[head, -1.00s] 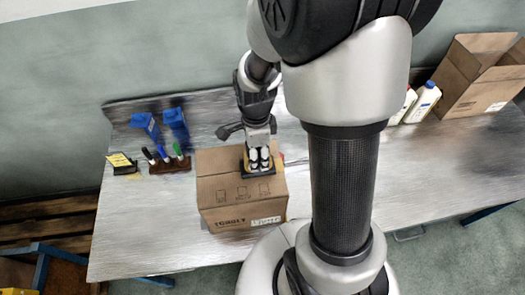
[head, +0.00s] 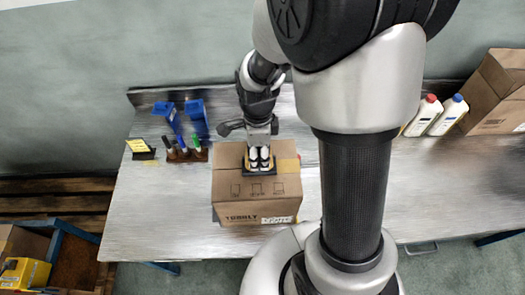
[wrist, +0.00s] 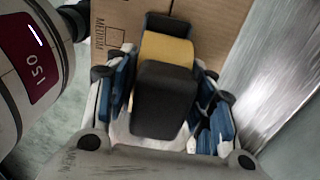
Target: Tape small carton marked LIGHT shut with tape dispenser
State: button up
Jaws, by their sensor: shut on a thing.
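A closed brown carton (head: 235,190) stands on the metal table left of my arm, with printed icons and a white label too small to read. In the wrist view, its cardboard (wrist: 215,20) shows the printed word MEDIUM. My gripper (head: 259,158) is shut on the tape dispenser (head: 259,172) at the carton's top. In the wrist view, the dispenser (wrist: 165,100) is dark with a yellow tape roll. A yellow tape strip (head: 288,164) lies on the carton top to the right of the gripper. The dispenser's contact with the cardboard is hidden.
Blue bins (head: 197,115), a marker holder (head: 187,155) and a yellow-and-black pad (head: 140,149) stand at the back left. Two white bottles (head: 447,115) and an open carton (head: 495,95) stand at the right. The table's front left (head: 150,230) is clear.

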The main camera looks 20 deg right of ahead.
jog(key=shift+w+a+f, duration=0.1)
jog(key=shift+w+a, duration=0.05)
jog(key=shift+a, duration=0.4)
jog(key=shift+w+a+f, duration=0.1)
jog(key=shift+a, duration=0.45)
jog(key=shift+w+a+r, duration=0.1)
jog(key=shift+w+a, duration=0.1)
jog(key=shift+a, duration=0.45)
jog(key=shift+w+a, duration=0.15)
jog(key=shift+a, duration=0.45)
jog(key=shift+w+a+r, duration=0.1)
jog(key=shift+w+a, duration=0.2)
jog(key=shift+a, duration=0.4)
jog(key=shift+w+a+r, duration=0.1)
jog(key=shift+w+a, duration=0.2)
jog(key=shift+a, duration=0.35)
jog(key=shift+w+a+f, duration=0.1)
jog(key=shift+w+a, duration=0.1)
jog(key=shift+a, duration=0.4)
jog(key=shift+w+a+f, duration=0.1)
jog(key=shift+w+a, duration=0.05)
jog(key=shift+a, duration=0.4)
jog(key=shift+w+a+r+p, duration=0.1)
jog(key=shift+w+a+p, duration=0.1)
jog(key=shift+a, duration=0.5)
jog(key=shift+w+a+p, duration=0.1)
jog(key=shift+w+a, duration=0.1)
jog(key=shift+a, duration=0.45)
notch_tip(320, 180, up, 8)
jog(key=p, duration=0.6)
